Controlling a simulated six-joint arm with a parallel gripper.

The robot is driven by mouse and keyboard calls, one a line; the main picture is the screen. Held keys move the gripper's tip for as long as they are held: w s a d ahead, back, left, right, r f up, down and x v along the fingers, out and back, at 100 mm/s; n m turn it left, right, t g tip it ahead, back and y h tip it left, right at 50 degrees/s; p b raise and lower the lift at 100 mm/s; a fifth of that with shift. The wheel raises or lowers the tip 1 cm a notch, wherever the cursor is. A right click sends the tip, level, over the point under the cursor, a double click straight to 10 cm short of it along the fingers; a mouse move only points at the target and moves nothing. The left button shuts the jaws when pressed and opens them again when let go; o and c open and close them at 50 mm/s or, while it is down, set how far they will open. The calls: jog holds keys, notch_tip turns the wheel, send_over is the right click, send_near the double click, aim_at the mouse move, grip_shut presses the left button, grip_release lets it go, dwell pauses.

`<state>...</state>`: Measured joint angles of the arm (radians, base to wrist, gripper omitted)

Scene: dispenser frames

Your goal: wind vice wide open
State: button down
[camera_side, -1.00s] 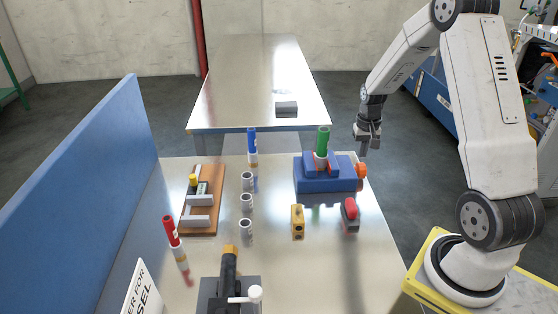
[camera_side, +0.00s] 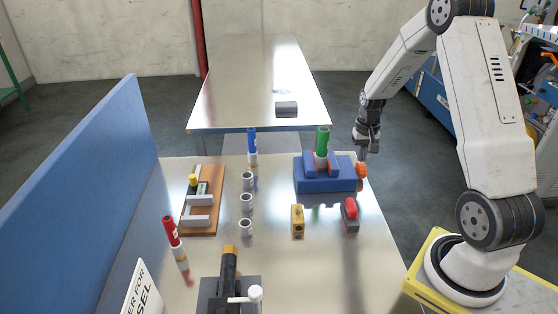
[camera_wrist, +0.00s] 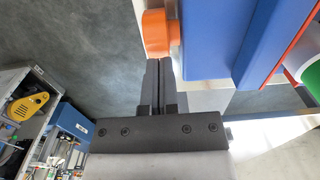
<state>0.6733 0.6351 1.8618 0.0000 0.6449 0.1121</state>
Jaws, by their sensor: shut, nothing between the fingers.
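The blue vice (camera_side: 325,180) stands at the back right of the near table, and part of its body fills the upper right of the wrist view (camera_wrist: 215,35). A green marker (camera_side: 323,140) stands upright between its red-faced jaws. The vice's orange handle (camera_side: 361,171) is on its right side; it also shows in the wrist view (camera_wrist: 155,33). My gripper (camera_side: 361,157) points down at the handle, its fingers shut and empty. In the wrist view the fingertips (camera_wrist: 159,62) are close beside the handle's lower edge; I cannot tell whether they touch.
A yellow block (camera_side: 297,222) and a red-topped grey block (camera_side: 350,214) lie in front of the vice. Grey cups (camera_side: 246,203), a blue marker (camera_side: 252,147), a wooden board (camera_side: 203,205) and a red marker (camera_side: 171,232) are further left. A black device (camera_side: 229,285) is at the front.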

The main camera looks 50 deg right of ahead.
jog(key=shift+f, duration=0.5)
dwell(0.3)
jog(key=shift+s+a+f, duration=0.15)
jog(key=shift+s+a, duration=0.25)
dwell(0.7)
jog(key=shift+s+a, duration=0.35)
dwell(1.0)
jog(key=shift+r, duration=0.25)
dwell(0.3)
jog(key=shift+s+a+f, duration=0.1)
jog(key=shift+s+a, duration=0.05)
jog(key=shift+s, duration=0.05)
dwell(0.7)
jog(key=shift+r, duration=1.2)
jog(key=shift+w, duration=0.15)
jog(key=shift+w+d, duration=0.8)
jog(key=shift+d, duration=0.1)
